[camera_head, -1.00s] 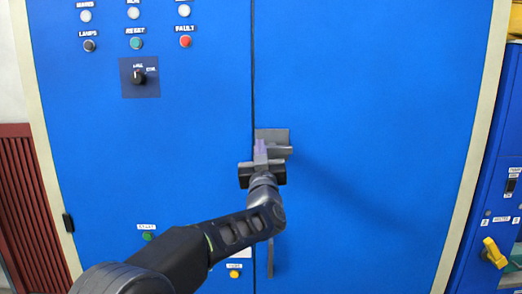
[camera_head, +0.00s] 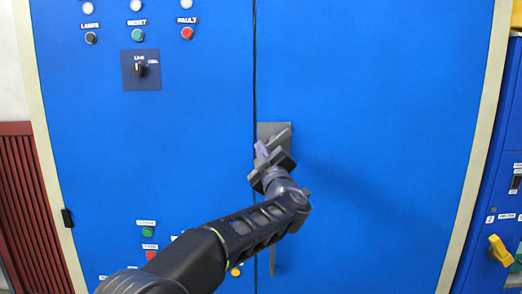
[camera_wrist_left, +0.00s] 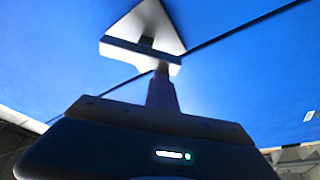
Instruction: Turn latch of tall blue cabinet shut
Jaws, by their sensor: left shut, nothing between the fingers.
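The tall blue cabinet (camera_head: 370,80) fills the head view, with a dark seam between its two doors. Its latch has a grey plate (camera_head: 268,128) just right of the seam and a grey lever (camera_head: 283,136) slanting up to the right. My left gripper (camera_head: 262,149) is shut and empty, its purplish fingertips in front of the plate, by the lever. In the wrist view the pale plate (camera_wrist_left: 158,18) and the lever bar (camera_wrist_left: 135,50) show beyond my shut fingers (camera_wrist_left: 161,82). Contact cannot be told. My gripper hides part of the latch. My right gripper is not in view.
A dark vertical bar (camera_head: 272,262) is below the latch, partly behind my left arm. Buttons and a selector knob (camera_head: 140,69) are on the left door. Another blue cabinet with a yellow handle (camera_head: 500,250) stands at right. The right door is otherwise bare.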

